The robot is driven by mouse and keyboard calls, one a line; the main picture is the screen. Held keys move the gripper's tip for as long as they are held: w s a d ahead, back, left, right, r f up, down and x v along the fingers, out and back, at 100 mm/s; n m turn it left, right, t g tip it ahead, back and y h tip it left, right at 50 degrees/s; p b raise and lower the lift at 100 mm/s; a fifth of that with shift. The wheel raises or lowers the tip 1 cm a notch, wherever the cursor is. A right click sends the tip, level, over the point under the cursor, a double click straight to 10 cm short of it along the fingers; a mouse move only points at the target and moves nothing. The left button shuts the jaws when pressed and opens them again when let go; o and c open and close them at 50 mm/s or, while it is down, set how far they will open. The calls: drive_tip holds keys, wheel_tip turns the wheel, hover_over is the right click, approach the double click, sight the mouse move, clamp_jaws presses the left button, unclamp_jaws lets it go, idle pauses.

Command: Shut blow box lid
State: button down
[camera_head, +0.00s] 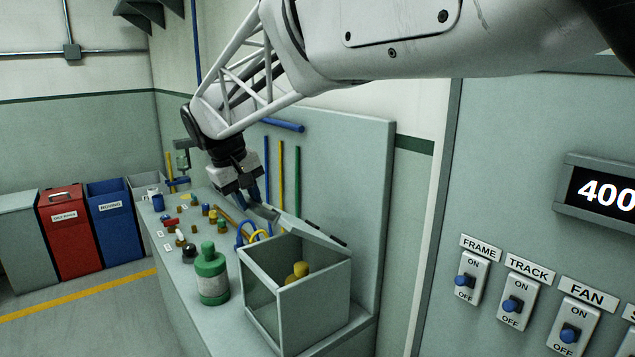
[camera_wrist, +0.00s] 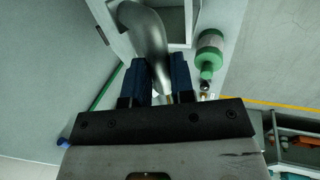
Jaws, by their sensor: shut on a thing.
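The blow box (camera_head: 322,302) is a grey open-topped box at the near end of the bench. Its lid (camera_head: 308,230) is raised and tilted at the back edge, leaving the opening clear. A yellow object (camera_head: 298,271) shows inside. My gripper (camera_head: 254,201) is above the bench, just behind and left of the box. In the wrist view my gripper (camera_wrist: 160,84) has its blue fingers shut on a smooth grey curved piece (camera_wrist: 148,35), which widens toward the box. I cannot tell whether this piece touches or belongs to the lid.
A green bottle (camera_head: 211,275) stands left of the box. Small coloured parts lie farther along the bench. Blue and yellow hoses (camera_head: 243,232) curve behind the box. A wall panel (camera_head: 358,190) stands behind the bench. Switches (camera_head: 512,305) are at right.

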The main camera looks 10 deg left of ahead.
drive_tip(key=s+a+f+t+h, duration=0.1)
drive_tip(key=s+a+f, duration=0.1)
drive_tip(key=f, duration=0.5)
drive_tip(key=s+a+f+t+h, duration=0.1)
drive_tip(key=s+a+f, duration=0.1)
drive_tip(key=f, duration=0.5)
drive_tip(key=shift+f, duration=0.35)
drive_tip(key=c, duration=1)
unclamp_jaws()
drive_tip(key=shift+o, duration=0.2)
drive_tip(key=shift+r, duration=0.1)
drive_tip(key=s+d+r, duration=0.4)
drive_tip(key=s+d, duration=0.6)
drive_tip(key=s, duration=0.2)
drive_tip(key=shift+s+r, duration=0.2)
drive_tip(key=shift+r, duration=0.15)
